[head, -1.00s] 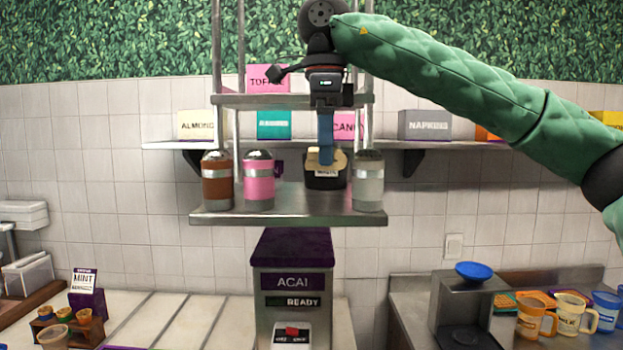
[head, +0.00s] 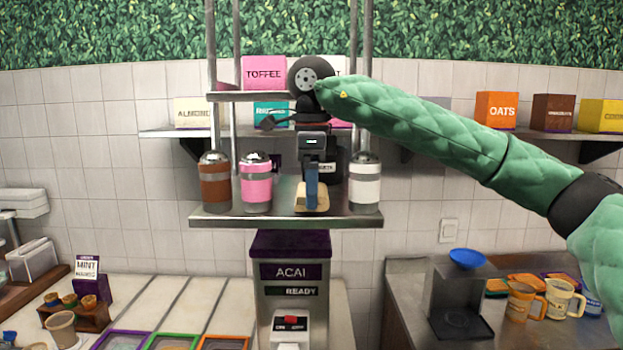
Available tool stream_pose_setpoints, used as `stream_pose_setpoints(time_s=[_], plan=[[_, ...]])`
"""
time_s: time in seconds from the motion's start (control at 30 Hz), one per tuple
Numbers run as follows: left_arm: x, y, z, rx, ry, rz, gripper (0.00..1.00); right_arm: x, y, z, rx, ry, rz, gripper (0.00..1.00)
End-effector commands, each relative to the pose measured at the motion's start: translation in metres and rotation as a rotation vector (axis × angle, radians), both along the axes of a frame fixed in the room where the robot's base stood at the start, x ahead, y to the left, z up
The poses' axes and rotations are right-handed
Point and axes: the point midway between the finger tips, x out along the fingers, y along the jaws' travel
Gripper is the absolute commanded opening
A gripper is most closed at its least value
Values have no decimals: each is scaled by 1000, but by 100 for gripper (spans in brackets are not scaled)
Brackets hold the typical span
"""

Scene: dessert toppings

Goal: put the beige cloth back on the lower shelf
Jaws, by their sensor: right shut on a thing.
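The beige cloth (head: 324,204) is at the lower shelf (head: 240,221) of the hanging metal rack, near its front edge, between the pink shaker and the white shaker. It seems to touch the shelf surface, though I cannot tell whether its weight rests there. My right gripper (head: 311,198) points down from above, its blue fingers shut on the cloth. My left gripper is not in view.
A brown shaker (head: 214,188), a pink shaker (head: 257,190) and a white shaker (head: 364,190) stand on the lower shelf. A dark container (head: 328,183) is behind my gripper. The upper shelf (head: 250,96) is above. The acai machine (head: 291,255) is below.

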Motion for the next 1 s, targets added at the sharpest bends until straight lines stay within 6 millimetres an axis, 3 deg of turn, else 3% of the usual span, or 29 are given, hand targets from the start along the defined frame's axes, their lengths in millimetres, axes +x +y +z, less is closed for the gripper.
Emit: stream_pose_setpoints(time_s=[0.63,0.67,0.7,1.0], plan=[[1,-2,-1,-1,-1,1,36,0,0,-7,0,0,0,72],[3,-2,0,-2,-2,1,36,0,0,-7,0,0,0,92],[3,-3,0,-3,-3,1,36,0,0,-6,0,0,0,100],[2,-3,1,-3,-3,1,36,0,0,-5,0,0,0,100]])
